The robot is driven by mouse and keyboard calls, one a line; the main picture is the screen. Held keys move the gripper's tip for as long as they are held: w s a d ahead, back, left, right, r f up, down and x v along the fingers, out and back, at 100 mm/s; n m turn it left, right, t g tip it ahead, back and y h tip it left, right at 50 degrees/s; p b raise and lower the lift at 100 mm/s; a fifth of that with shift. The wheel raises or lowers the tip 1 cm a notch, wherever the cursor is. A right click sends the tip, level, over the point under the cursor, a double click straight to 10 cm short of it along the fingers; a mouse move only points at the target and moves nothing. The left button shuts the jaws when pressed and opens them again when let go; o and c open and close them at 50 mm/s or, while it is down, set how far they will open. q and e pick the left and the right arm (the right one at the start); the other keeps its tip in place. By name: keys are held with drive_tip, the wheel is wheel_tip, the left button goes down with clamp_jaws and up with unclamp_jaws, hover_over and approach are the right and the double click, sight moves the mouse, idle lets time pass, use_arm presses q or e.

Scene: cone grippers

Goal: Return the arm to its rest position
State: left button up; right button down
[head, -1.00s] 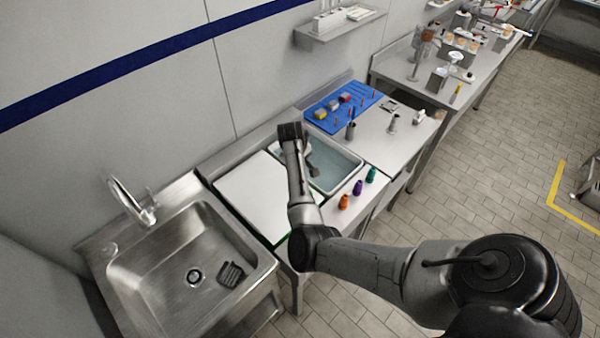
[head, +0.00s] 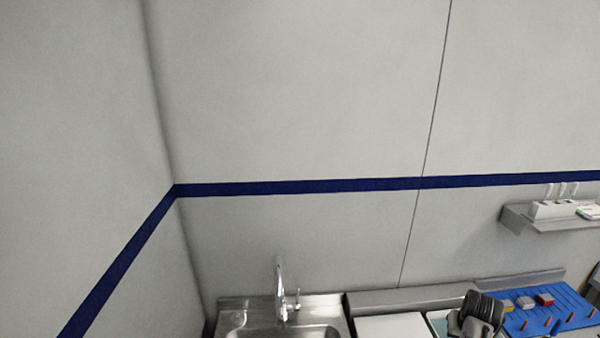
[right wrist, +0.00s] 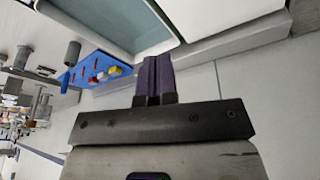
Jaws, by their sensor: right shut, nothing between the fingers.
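My right gripper (right wrist: 156,62) is in the right wrist view, its two dark fingers shut together with nothing between them. Beyond the fingertips is the counter edge with the grey basin (right wrist: 125,25) above it in the picture. In the head view, only a dark part of my right arm shows at the bottom right, over the counter; its fingers cannot be made out there. My left gripper is not in view.
The head view is mostly bare wall with a blue stripe (head: 300,187). Below are the sink (head: 262,332) with its faucet (head: 280,290), a white board (head: 393,327) and a blue pegboard (head: 570,305). A small wall shelf (head: 550,222) is at right.

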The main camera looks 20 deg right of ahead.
drive_tip(key=w+a+r+t+h, duration=0.1)
drive_tip(key=a+r+t, duration=0.15)
drive_tip(key=r, duration=0.55)
drive_tip(key=w+a+r+t+h, duration=0.2)
drive_tip(key=r+t, duration=0.1)
drive_tip(key=r, duration=0.6)
drive_tip(key=s+a+r+n+t+y+p, duration=0.1)
drive_tip(key=s+a+n+p, duration=0.1)
drive_tip(key=a, duration=0.5)
drive_tip(key=s+a+r+n+t+y+p, duration=0.1)
drive_tip(key=s+a+r+n+t+p, duration=0.1)
drive_tip(key=a, duration=0.4)
drive_tip(key=s+a+f+n+y+p, duration=0.2)
drive_tip(key=s+a+f+n, duration=0.1)
drive_tip(key=s+a, duration=0.4)
drive_tip(key=s+a+f+g+p, duration=0.2)
drive_tip(key=s+a+f, duration=0.1)
drive_tip(key=s, duration=0.4)
drive_tip(key=s+a+f+n+g+y+p, duration=0.1)
drive_tip(key=s+a+f+g, duration=0.2)
drive_tip(key=s+f, duration=0.2)
drive_tip(key=s+a+f+n+g+p, duration=0.1)
drive_tip(key=s+f, duration=0.4)
drive_tip(key=s, duration=0.5)
drive_tip(key=shift+a+g+y+p, duration=0.3)
drive_tip(key=shift+a+g+p, duration=0.35)
drive_tip(key=shift+a+p, duration=0.25)
drive_tip(key=shift+f, duration=0.1)
